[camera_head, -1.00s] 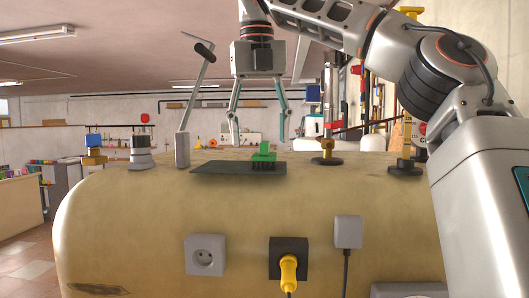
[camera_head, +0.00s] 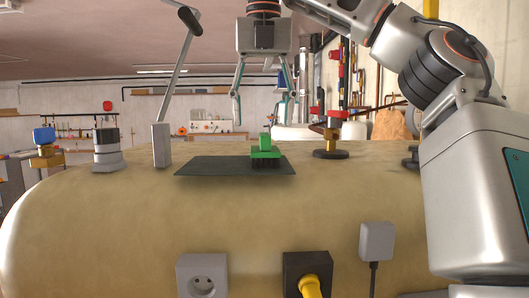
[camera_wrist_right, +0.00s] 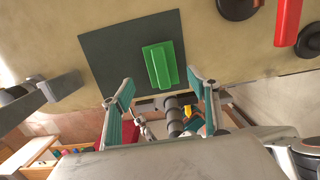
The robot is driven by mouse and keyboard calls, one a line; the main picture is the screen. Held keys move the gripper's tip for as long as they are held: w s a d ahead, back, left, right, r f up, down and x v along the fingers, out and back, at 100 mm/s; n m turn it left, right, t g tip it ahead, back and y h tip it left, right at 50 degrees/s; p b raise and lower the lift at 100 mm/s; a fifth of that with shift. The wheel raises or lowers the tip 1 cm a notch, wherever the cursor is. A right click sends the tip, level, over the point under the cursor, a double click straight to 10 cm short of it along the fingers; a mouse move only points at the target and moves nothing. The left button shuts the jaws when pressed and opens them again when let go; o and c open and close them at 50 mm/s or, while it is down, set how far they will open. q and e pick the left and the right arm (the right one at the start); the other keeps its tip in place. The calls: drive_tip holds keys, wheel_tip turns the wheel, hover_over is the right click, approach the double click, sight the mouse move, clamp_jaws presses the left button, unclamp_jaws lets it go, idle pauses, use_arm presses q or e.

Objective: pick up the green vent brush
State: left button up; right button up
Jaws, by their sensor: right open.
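The green vent brush (camera_head: 265,149) sits bristles down on a dark mat (camera_head: 205,167) on top of the tan boiler (camera_head: 130,210). The brush also shows in the right wrist view (camera_wrist_right: 160,65), lying on the mat (camera_wrist_right: 105,55) just beyond the fingertips. My right gripper (camera_head: 265,108) hangs above the mat, fingers pointing down and spread wide, with nothing between them. In the wrist view its two fingers (camera_wrist_right: 160,92) stand apart, the brush ahead of the gap and not touched. My left gripper is not in view.
A grey lever (camera_head: 176,85) stands on a block left of the mat. A socket (camera_head: 203,277) and a yellow plug (camera_head: 309,287) are on the front.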

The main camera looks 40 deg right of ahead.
sight(264, 134)
drive_tip(key=f, duration=0.3)
drive_tip(key=d+f, duration=0.1)
drive_tip(key=shift+w+d+f, duration=0.1)
drive_tip(key=shift+w+f, duration=0.2)
drive_tip(key=shift+f, duration=0.35)
drive_tip(key=c, duration=1.2)
